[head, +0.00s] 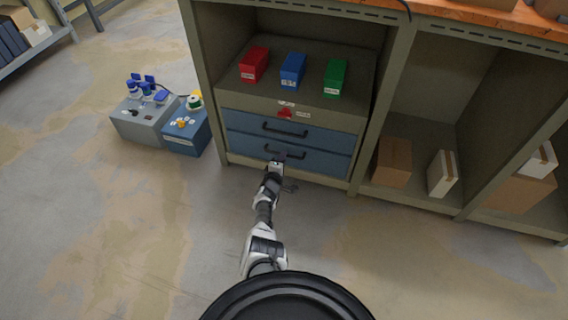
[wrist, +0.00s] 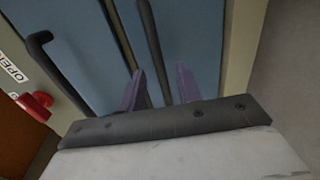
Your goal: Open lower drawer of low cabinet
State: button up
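The low cabinet (head: 347,122) has two blue drawers under the shelf, and both look shut. The lower drawer (head: 325,163) has a dark bar handle (head: 296,155), partly hidden by my gripper (head: 277,160) in the head view. In the wrist view, my gripper (wrist: 160,80) has its two purple fingers apart, one on each side of the lower handle (wrist: 152,40). I cannot tell whether either finger touches the bar. The upper drawer (head: 240,121) has its own dark handle (head: 285,130), which also shows at the left of the wrist view (wrist: 48,62).
A red knob (head: 285,113) sits above the drawers. Red (head: 254,64), blue (head: 292,70) and green (head: 335,77) boxes stand on the shelf. A grey box (head: 140,122) and blue box (head: 186,135) stand on the floor at left. Cardboard boxes (head: 393,162) fill bays at right.

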jog(key=shift+b+x, duration=0.8)
jog(key=shift+x, duration=0.3)
jog(key=shift+c, duration=0.4)
grip_shut()
